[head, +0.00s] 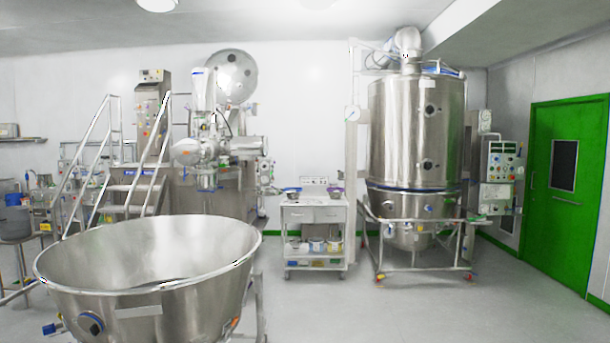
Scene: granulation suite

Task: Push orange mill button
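I cannot pick out an orange mill button for certain at this distance. A steel processing machine (222,150) stands at the back left, behind steps. A control panel (152,76) with small buttons too tiny to read tops a steel column (148,120) beside it. Another control panel (501,161) with several small coloured buttons is on the right, beside the tall steel vessel (416,130). My gripper is not in view.
A large open steel bowl (150,265) fills the left foreground. Metal steps with handrails (135,190) stand behind it. A steel trolley (314,215) is at the back centre. A green door (567,185) is at the right. The floor (400,310) at front right is clear.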

